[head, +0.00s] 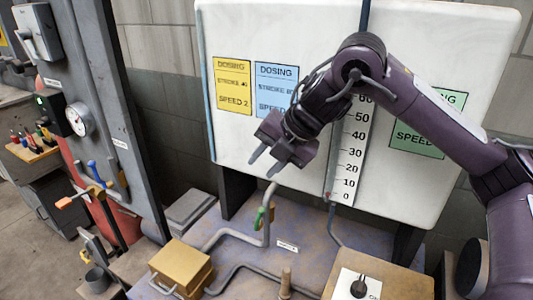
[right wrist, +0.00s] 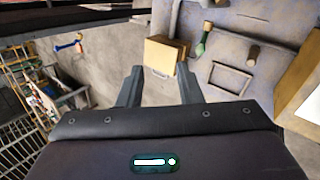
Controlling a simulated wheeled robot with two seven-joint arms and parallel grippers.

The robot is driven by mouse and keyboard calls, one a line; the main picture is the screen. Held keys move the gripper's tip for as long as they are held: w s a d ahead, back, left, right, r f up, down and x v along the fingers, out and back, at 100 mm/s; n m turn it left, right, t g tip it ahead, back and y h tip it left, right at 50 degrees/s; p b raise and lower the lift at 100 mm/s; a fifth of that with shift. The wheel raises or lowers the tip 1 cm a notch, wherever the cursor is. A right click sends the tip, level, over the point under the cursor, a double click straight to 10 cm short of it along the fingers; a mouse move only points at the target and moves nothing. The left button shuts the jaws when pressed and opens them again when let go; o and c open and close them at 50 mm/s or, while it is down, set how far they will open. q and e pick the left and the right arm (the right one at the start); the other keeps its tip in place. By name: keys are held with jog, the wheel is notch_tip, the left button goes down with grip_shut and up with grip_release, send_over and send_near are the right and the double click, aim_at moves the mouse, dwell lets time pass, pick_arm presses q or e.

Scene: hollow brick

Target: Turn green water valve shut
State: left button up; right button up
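The green water valve (head: 262,215) is a small green handle on a grey pipe that rises from the bench, below the white dosing tank. It also shows in the right wrist view (right wrist: 201,46), near the top right of centre. My right gripper (head: 261,167) is in front of the tank's lower left part, above the valve in the picture and apart from it. Its two fingers are spread with nothing between them, as the right wrist view (right wrist: 160,75) also shows. My left gripper is in neither view.
A yellow box (head: 181,268) stands at the bench's front left. A panel with a black knob (head: 358,288) is at front right. A grey post (head: 97,90) with a gauge (head: 79,119), an orange handle (head: 80,197) and a blue handle (head: 95,171) stands left. The white tank (head: 290,30) is behind.

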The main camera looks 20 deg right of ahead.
jog(key=shift+s+r+p, duration=0.1)
jog(key=shift+r+p, duration=0.2)
jog(key=shift+r, duration=0.8)
